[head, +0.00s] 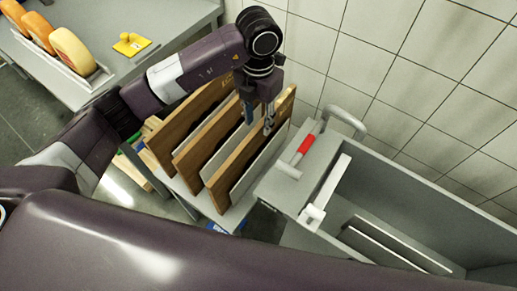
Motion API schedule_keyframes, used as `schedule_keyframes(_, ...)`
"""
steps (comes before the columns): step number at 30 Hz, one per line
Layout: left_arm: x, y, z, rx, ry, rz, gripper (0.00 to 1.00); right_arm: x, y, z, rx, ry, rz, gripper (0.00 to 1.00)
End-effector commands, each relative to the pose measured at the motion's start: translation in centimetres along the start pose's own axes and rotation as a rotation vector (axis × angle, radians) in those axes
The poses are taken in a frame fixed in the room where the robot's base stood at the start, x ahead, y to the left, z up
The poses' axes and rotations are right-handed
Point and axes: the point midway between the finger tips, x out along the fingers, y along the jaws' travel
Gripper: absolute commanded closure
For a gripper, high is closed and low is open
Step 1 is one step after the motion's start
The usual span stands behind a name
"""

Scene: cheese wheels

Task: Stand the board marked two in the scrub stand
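Several wooden boards stand on edge in a row on a low grey table: one at the back (178,128), one in the middle (196,152) and one at the front (222,186). Pale panels stand between or against them. A small mark shows near the back board's top, too small to read, so I cannot tell which board is marked two. My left gripper (259,121) points down at the front board's upper edge, fingers apart, seemingly one on each side. Contact is unclear. My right gripper is not in view.
A red-and-white handled tool (300,152) lies on the trough's near left ledge, by a curved grey pipe (345,120). Orange-yellow cheese wheels (73,52) stand in a rack at upper left, near a yellow object (131,43). A tiled wall (400,70) closes the back.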

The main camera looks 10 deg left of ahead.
Motion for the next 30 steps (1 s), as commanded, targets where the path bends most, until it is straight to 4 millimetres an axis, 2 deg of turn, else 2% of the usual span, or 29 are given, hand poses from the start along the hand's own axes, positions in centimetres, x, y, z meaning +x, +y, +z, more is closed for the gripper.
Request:
schedule_keyframes(2,0.8,0.0,0.0,-0.001,0.002,-0.001,0.67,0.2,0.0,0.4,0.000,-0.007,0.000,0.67)
schedule_keyframes(11,3.9,0.3,0.1,-0.002,0.005,-0.002,0.67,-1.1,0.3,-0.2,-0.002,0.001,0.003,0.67)
schedule_keyframes(18,7.3,0.7,0.3,0.000,0.002,-0.003,0.67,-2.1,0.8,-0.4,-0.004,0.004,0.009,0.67)
schedule_keyframes(27,8.0,0.8,0.4,0.000,0.000,-0.001,0.67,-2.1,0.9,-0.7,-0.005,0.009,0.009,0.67)
schedule_keyframes(30,8.0,0.8,0.4,0.000,0.000,-0.001,0.77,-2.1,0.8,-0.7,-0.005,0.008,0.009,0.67)
